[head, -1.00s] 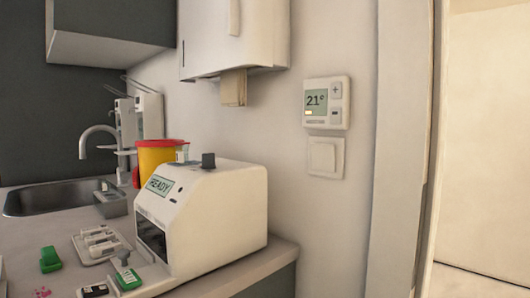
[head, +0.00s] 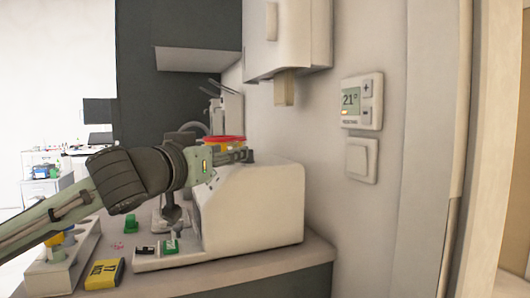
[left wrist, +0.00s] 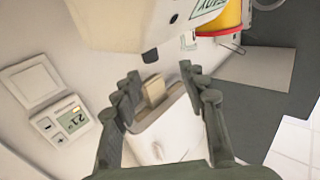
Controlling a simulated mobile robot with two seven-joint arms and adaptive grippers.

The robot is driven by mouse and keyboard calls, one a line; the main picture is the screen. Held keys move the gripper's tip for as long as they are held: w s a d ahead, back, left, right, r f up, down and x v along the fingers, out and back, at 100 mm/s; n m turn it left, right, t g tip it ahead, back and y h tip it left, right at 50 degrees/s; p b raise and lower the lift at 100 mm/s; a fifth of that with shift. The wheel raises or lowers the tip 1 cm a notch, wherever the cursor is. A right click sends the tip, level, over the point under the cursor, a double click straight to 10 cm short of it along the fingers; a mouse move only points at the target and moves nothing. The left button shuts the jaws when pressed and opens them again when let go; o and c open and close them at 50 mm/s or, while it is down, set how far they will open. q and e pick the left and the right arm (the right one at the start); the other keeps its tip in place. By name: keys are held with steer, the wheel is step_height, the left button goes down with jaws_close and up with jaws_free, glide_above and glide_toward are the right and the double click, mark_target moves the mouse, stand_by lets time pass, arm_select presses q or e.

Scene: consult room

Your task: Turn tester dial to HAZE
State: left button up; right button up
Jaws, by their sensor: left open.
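The tester (head: 265,205) is a white box on the counter near the wall. Its small dark dial (head: 249,157) stands on the top, beside the tips of my left gripper (head: 243,155). The arm and gripper hide most of the tester's display. In the left wrist view the tester (left wrist: 110,22) is at the top, with the dark dial (left wrist: 151,56) just beyond the gap between the spread fingertips. My left gripper (left wrist: 160,73) is open and empty; I cannot tell whether it touches the dial. Part of the display (left wrist: 207,8) shows "READY" lettering. My right gripper is not in view.
A yellow sharps container with a red rim (head: 225,140) stands behind the gripper. A dispenser (head: 290,38) hangs above; a thermostat (head: 362,100) and switch (head: 362,160) are on the wall. A yellow box (head: 104,274) and green item (head: 131,222) lie on the counter.

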arm_select(q)
steer(key=x, duration=0.2)
steer(key=p+x, duration=0.1)
steer(key=x, duration=0.2)
steer(key=d+x, duration=0.1)
steer(key=x, duration=0.1)
steer(key=shift+d+f, duration=0.2)
steer(key=shift+f, duration=0.1)
steer(key=shift+s, duration=0.1)
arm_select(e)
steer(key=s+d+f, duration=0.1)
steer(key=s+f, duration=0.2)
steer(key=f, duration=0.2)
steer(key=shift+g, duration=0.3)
arm_select(q)
steer(key=shift+c, duration=0.6)
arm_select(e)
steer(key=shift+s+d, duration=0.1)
arm_select(q)
jaws_close()
